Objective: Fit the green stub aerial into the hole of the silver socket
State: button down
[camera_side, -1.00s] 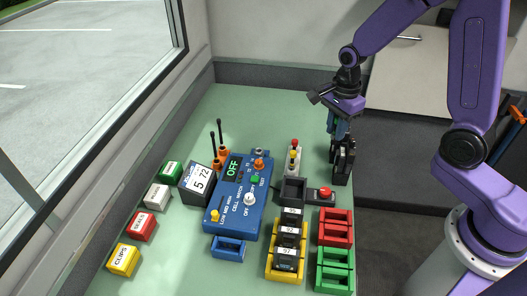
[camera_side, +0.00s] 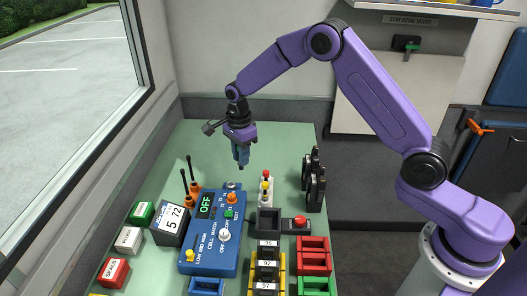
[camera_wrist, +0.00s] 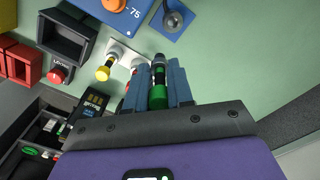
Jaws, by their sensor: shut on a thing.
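The green stub aerial (camera_wrist: 158,92) shows in the wrist view as a green cylinder with a dark upper part. My gripper (camera_wrist: 159,74) is shut on it, with a blue finger on each side. In the side view my gripper (camera_side: 242,164) points down above the table, beyond the back edge of the blue unit; the aerial is too small to make out there. The silver socket (camera_wrist: 173,20) is a round ring with a dark hole on a blue plate at the top of the wrist view. In the side view the socket (camera_side: 233,186) is below my gripper, apart from it.
The blue unit (camera_side: 213,255) stands near the socket, with orange-based black aerials (camera_side: 188,180) to its left. A white block with red and yellow knobs (camera_side: 266,190) stands right of the socket. Black radios (camera_side: 314,182) stand at the right edge. The table's back is clear.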

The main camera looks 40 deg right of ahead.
jog(key=shift+w+a+f, duration=0.4)
jog(key=shift+w+f, duration=0.05)
jog(key=shift+f, duration=0.6)
jog(key=shift+w+a+f, duration=0.45)
jog(key=shift+f, duration=0.55)
jog(key=shift+w+a+f, duration=0.4)
jog(key=shift+w+f, duration=0.05)
jog(key=shift+f, duration=0.6)
jog(key=shift+f, duration=1.05)
jog(key=c, duration=0.6)
grip_release()
jog(key=shift+r, duration=0.1)
notch_tip(320, 180, up, 7)
dwell(0.5)
